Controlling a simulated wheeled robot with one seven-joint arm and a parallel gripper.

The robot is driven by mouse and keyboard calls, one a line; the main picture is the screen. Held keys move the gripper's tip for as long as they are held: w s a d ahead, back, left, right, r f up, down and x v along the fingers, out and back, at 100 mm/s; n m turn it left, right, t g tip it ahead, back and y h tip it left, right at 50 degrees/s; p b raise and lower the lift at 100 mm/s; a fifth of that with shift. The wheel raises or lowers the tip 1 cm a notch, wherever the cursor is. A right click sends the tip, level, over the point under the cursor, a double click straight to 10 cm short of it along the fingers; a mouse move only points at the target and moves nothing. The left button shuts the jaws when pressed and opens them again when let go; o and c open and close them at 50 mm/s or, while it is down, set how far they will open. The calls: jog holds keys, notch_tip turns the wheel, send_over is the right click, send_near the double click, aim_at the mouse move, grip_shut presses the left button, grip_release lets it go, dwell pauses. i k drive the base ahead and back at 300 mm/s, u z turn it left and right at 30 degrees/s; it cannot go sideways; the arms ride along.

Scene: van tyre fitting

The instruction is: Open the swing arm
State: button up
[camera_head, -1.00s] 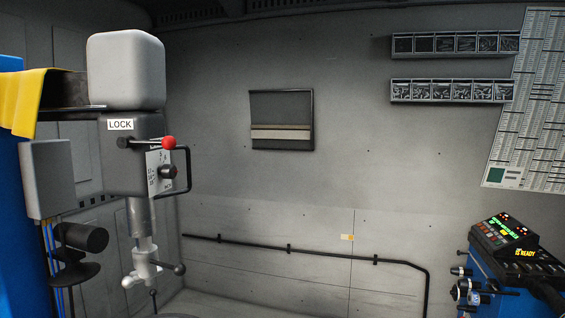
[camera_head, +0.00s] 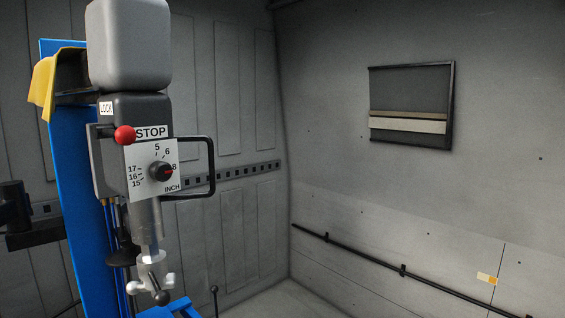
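The swing arm head (camera_head: 137,110) of the tyre machine stands at the left of the head view. It is a grey block under a rounded grey cover (camera_head: 130,45), beside the blue column (camera_head: 83,215). A metal mount tool (camera_head: 151,270) hangs below. My gripper is not in view.
A framed panel (camera_head: 411,106) and a dark rail (camera_head: 365,255) are on the grey wall at right. The space right of the head looks clear.

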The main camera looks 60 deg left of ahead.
aim_at(122, 69)
jog(key=u, duration=0.7)
jog(key=i, duration=0.8)
jog(key=u, duration=1)
